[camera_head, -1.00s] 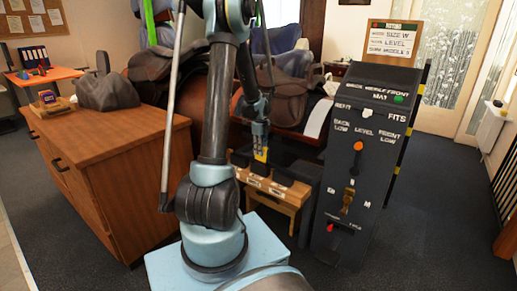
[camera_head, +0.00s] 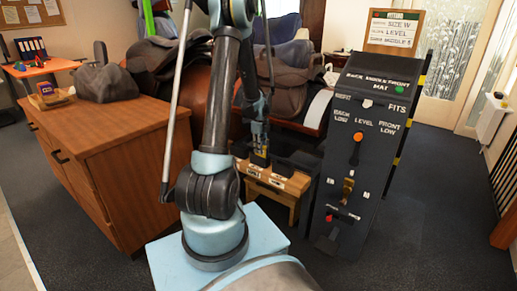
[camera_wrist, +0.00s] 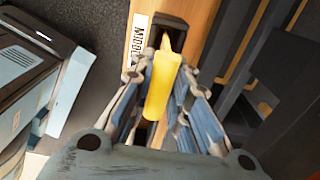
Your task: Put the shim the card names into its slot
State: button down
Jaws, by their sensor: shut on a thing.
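My gripper (camera_head: 261,158) is low over a small wooden rack (camera_head: 290,190) with dark blocks on top and white labels along its front. In the wrist view the gripper (camera_wrist: 160,100) is shut on a yellow tapered shim (camera_wrist: 161,82). The shim's narrow end points at a dark slot (camera_wrist: 178,30) beside a white label (camera_wrist: 138,40) that seems to read MIDDLE. I cannot tell whether the shim is inside the slot or just above it. The card (camera_head: 395,32) on the wooden board reads size W, level, shim middle, then a figure like 3.
A dark sloping panel (camera_head: 350,215) with an orange knob, a brass lever and a red marker stands right of the rack. A wooden cabinet (camera_head: 110,150) is on the left. A brown saddle (camera_head: 285,90) is behind my arm.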

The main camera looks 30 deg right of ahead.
jog(key=c, duration=1.4)
grip_release()
jog(key=shift+c, duration=0.2)
notch_tip(320, 180, up, 12)
